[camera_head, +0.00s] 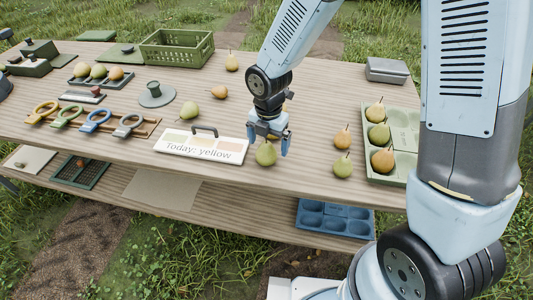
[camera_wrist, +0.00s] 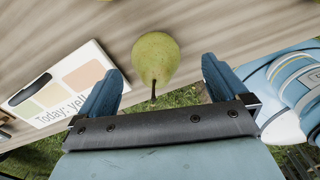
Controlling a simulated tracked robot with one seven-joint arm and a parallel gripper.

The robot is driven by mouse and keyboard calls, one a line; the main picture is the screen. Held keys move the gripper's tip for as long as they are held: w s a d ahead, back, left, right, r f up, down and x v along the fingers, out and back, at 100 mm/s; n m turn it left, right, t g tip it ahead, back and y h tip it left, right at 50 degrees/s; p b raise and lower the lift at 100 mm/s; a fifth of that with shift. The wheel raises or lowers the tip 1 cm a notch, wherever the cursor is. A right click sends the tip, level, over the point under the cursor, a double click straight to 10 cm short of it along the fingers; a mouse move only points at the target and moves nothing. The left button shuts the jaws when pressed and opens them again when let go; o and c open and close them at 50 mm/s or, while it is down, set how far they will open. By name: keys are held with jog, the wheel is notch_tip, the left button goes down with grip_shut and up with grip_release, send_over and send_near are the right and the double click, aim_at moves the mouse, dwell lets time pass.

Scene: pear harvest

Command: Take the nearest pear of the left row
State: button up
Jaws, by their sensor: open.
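A green pear (camera_head: 265,154) stands on the table near its front edge, just right of the "Today: yellow" sign. My gripper (camera_head: 268,143) is open directly at this pear, pointing down. In the wrist view the same pear (camera_wrist: 155,57) shows between and slightly beyond the two spread fingertips (camera_wrist: 160,72), with its stem toward the gripper; neither finger visibly touches it. Further pears lie behind: a green one (camera_head: 189,110), a yellow-brown one (camera_head: 218,92) and a yellowish one (camera_head: 231,61).
The sign (camera_head: 201,146) stands close to the gripper's left. Two pears (camera_head: 342,165) (camera_head: 342,137) stand to the right, beside a green tray (camera_head: 403,123) holding pears. A green crate (camera_head: 178,48) is at the back. A blue tray (camera_head: 335,217) lies on the lower shelf.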

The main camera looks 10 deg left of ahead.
aim_at(267, 153)
jog(key=shift+w+a+f, duration=0.1)
jog(key=shift+a+f, duration=0.05)
jog(key=shift+f, duration=1.2)
jog(key=shift+w+a+f, duration=0.1)
jog(key=shift+f, duration=1.25)
jog(key=shift+c, duration=0.5)
jog(key=c, duration=1.1)
